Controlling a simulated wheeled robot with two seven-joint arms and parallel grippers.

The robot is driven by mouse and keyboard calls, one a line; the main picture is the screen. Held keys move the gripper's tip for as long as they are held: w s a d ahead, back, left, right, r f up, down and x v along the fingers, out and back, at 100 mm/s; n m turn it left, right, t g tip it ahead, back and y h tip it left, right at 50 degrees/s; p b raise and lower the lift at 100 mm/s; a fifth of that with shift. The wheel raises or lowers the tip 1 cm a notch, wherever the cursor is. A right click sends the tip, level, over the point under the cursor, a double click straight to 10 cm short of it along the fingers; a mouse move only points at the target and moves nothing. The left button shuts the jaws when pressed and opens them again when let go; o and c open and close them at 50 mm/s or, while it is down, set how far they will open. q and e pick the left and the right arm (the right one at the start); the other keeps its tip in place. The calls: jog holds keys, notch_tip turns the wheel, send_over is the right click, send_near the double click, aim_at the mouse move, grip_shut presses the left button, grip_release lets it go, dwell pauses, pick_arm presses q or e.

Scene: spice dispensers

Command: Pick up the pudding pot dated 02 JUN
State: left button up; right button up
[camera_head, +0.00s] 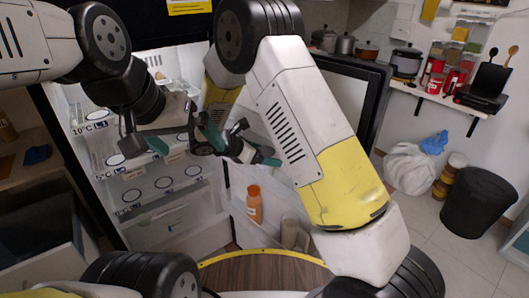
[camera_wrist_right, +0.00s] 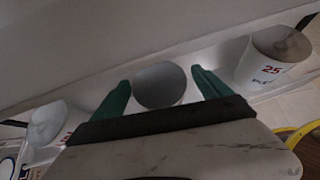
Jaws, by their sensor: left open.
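In the head view my left gripper (camera_head: 146,147) is open in front of the open fridge's upper shelves, and I see nothing between its fingers. My right gripper (camera_head: 238,148) is to its right, at the fridge's open side, with its green fingers spread apart. In the right wrist view my right gripper (camera_wrist_right: 162,80) has a grey round-topped item (camera_wrist_right: 160,86) between its fingers; its label is not visible. A white pot (camera_wrist_right: 272,56) with a red "25" stands to the right. Another white pot (camera_wrist_right: 48,124) with red print, unreadable, is at the left. I cannot read 02 JUN anywhere.
The fridge shelf (camera_head: 165,187) carries round white markings and temperature labels. An orange bottle (camera_head: 254,205) stands low in the door area. A round wooden table edge (camera_head: 265,262) is close in front. A wall shelf and black bin (camera_head: 478,200) are at the right.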

jog(key=c, duration=1.6)
jog(key=shift+r, duration=0.15)
